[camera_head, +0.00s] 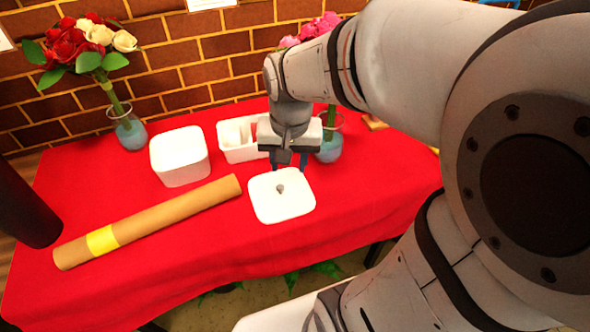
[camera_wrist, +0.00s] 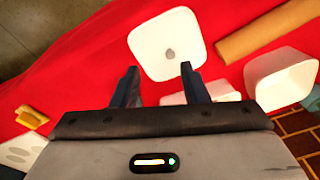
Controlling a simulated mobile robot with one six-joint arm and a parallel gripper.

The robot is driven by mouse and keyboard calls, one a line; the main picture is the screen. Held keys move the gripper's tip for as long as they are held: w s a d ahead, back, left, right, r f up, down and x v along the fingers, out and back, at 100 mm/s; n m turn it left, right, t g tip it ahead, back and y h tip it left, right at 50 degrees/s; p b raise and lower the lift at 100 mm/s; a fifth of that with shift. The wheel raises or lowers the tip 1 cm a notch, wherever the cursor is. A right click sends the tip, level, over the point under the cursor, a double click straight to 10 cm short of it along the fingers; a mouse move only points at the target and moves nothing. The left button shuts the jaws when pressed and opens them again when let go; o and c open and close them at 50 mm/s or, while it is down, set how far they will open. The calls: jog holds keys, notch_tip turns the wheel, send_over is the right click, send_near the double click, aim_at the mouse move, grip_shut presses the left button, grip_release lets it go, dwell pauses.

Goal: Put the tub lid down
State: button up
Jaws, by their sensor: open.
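The white tub lid (camera_head: 268,205) lies flat on the red tablecloth, with its small grey knob (camera_head: 280,188) upward. My gripper (camera_head: 288,165) is open and empty, just behind and above the lid in the head view. In the wrist view the lid (camera_wrist: 166,30) lies beyond my fingertips (camera_wrist: 160,72), and nothing is between the fingers. The white tub (camera_head: 180,157) stands to the left of the lid, apart from it; it also shows in the wrist view (camera_wrist: 285,82).
A brown paper roll (camera_head: 160,217) with a yellow band lies left of the lid. A white divided container (camera_head: 236,140) stands behind. Flower vases stand at the back left (camera_head: 130,133) and behind my gripper (camera_head: 332,143). The cloth (camera_head: 360,195) right of the lid is clear.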

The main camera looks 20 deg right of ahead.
jog(key=s+r+n+t, duration=0.1)
jog(key=s+n, duration=0.3)
jog(key=s, duration=0.2)
jog(key=shift+d+r, duration=0.1)
jog(key=shift+r, duration=0.05)
notch_tip(320, 180, up, 6)
jog(key=p, duration=0.6)
jog(key=shift+s+r, duration=0.2)
jog(key=shift+s, duration=0.05)
jog(key=shift+f, duration=0.25)
jog(key=shift+c, duration=0.4)
